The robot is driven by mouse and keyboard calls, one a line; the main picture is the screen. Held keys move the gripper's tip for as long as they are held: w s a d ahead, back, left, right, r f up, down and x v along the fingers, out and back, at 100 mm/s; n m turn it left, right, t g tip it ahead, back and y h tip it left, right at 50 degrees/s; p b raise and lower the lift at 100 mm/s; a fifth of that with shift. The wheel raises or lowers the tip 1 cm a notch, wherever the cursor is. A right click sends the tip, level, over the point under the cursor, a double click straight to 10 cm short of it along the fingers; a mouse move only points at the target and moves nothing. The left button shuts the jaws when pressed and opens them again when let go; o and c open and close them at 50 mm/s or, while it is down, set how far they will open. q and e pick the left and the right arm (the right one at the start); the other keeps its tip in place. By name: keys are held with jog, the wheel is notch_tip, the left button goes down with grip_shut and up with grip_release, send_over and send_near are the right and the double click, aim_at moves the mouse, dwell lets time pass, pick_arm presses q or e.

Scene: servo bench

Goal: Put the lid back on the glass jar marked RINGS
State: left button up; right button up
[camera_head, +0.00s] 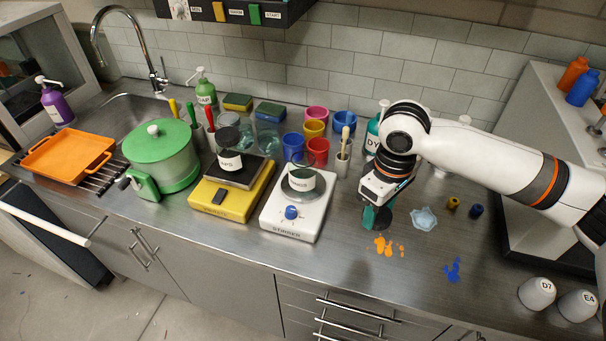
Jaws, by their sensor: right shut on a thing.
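The glass jar (301,183) with a white label, which seems to read RINGS, stands upright on the round plate of the white stirrer (292,218). No dark lid shows on its top. My right gripper (374,208) is to the right of the stirrer, low over the bench and pointing down. It is shut on a dark round thing, which looks like the lid (378,219); the fingers hide part of it. The lid is apart from the jar. My left gripper is not in view.
A second labelled jar (229,158) with a black lid stands on the yellow scale (232,196). Coloured cups (318,150) and a beaker with a brush (343,160) stand behind the stirrer. Orange (386,246) and blue (453,270) spills lie on the bench (350,265).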

pick_arm(q)
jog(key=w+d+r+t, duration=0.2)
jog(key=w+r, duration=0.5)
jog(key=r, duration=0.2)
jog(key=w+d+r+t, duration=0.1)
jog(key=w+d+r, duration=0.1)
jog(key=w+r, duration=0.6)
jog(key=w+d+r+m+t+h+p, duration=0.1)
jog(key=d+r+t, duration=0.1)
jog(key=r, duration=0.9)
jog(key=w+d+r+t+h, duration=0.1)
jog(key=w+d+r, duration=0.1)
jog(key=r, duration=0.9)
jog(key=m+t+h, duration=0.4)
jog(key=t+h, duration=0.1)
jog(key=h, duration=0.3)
send_near(304, 166)
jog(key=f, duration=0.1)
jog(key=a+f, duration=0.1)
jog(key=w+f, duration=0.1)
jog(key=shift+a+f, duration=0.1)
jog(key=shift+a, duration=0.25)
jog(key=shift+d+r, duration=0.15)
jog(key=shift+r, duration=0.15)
pick_arm(e)
jog(key=w+a+r+n, duration=1.1)
jog(key=w+a+n, duration=0.3)
jog(key=n, duration=0.9)
jog(key=shift+w+a, duration=0.25)
